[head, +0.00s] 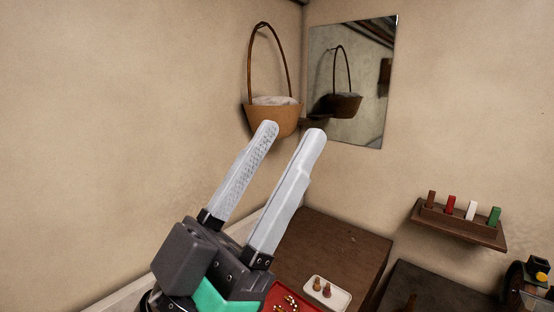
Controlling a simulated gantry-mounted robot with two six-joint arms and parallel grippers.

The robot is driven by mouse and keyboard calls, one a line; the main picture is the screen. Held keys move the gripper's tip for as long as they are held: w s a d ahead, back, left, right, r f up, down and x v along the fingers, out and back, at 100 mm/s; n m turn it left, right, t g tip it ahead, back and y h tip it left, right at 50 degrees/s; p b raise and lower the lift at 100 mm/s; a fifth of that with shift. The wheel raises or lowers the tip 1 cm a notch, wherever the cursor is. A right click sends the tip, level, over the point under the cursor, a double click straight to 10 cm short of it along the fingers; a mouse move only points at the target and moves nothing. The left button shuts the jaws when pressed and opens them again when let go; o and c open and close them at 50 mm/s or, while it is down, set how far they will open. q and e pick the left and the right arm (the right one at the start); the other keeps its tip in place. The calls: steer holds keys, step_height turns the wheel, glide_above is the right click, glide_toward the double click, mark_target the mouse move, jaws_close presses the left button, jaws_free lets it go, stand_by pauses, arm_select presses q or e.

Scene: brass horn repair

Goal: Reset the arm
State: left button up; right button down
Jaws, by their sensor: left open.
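My left gripper (293,131) is raised in the middle of the head view, its two long pale fingers pointing up and a little right. The fingers are apart with nothing between them, so it is open and empty. Its dark body with a green band is at the bottom of the picture. It hides part of the wooden surface and the wall behind it. My right gripper is not in the picture.
A basket (272,118) hangs in the corner beside a mirror (352,80). Below are a brown wooden top (345,245), a white dish (339,299) with small brown pieces and a red tray (274,305). A wall shelf (459,225) holds several coloured blocks at right.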

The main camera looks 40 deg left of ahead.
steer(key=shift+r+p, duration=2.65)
